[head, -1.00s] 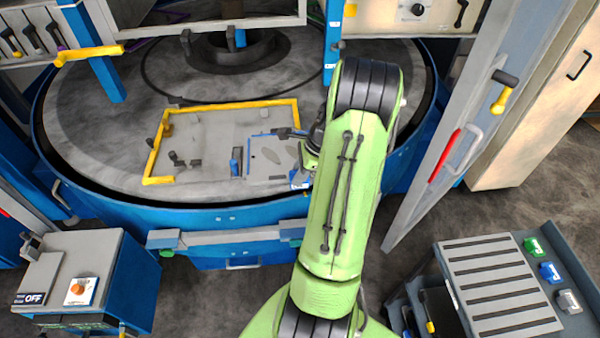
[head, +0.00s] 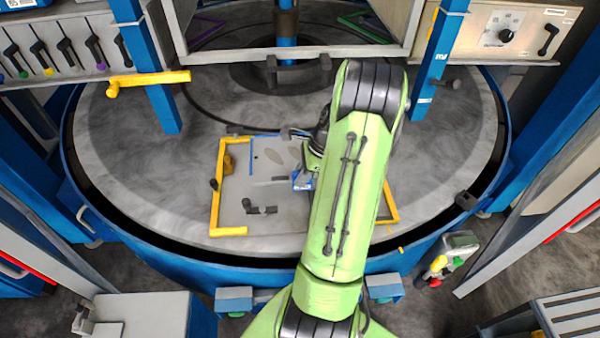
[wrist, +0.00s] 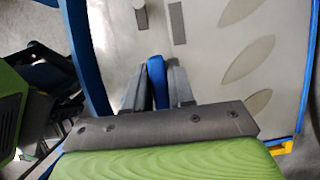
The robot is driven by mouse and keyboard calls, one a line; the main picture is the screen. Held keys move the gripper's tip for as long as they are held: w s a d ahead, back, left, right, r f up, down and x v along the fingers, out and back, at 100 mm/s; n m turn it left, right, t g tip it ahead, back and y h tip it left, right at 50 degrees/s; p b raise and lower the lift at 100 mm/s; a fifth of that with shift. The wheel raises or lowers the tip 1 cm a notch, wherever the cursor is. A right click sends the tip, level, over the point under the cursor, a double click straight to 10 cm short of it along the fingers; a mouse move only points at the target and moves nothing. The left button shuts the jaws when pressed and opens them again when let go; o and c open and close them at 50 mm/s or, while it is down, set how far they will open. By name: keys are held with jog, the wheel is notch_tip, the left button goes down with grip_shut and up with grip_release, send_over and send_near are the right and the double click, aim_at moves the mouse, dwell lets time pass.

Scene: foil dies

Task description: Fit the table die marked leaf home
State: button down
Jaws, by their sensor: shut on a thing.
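The leaf die is a flat pale grey plate (head: 272,160) with a blue edge and leaf-shaped marks. In the head view it lies over the back middle part of the yellow-edged frame (head: 216,200) on the round table. The wrist view shows several leaf shapes on the plate (wrist: 285,55) and a blue strip along its right edge. My gripper (wrist: 157,75) is shut on a blue upright grip (wrist: 156,80), its grey fingers on either side. My arm hides the right part of the frame. I cannot tell whether the plate touches the table.
Dark clamp-like parts (head: 262,210) stand in the frame's front left. A yellow bar (head: 148,80) and a blue post (head: 150,70) stand behind left. A blue post (head: 440,55) rises at back right. The table's left surface (head: 130,150) is clear.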

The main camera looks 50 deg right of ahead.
aim_at(302, 189)
jog(key=shift+s+r, duration=0.2)
jog(key=shift+s, duration=0.45)
jog(key=shift+w+f, duration=0.25)
jog(key=shift+w, duration=0.1)
jog(key=shift+f+b, duration=0.35)
jog(key=shift+b, duration=0.05)
notch_tip(302, 189, down, 3)
jog(key=shift+s+f+b, duration=0.1)
jog(key=shift+f+b, duration=0.1)
jog(key=shift+b, duration=0.95)
jog(key=shift+f+b, duration=0.45)
jog(key=shift+f, duration=0.3)
jog(key=shift+r+p, duration=0.1)
jog(key=shift+p, duration=0.45)
jog(key=shift+f+b, duration=1.1)
jog(key=shift+f, duration=0.6)
jog(key=c, duration=0.9)
grip_release()
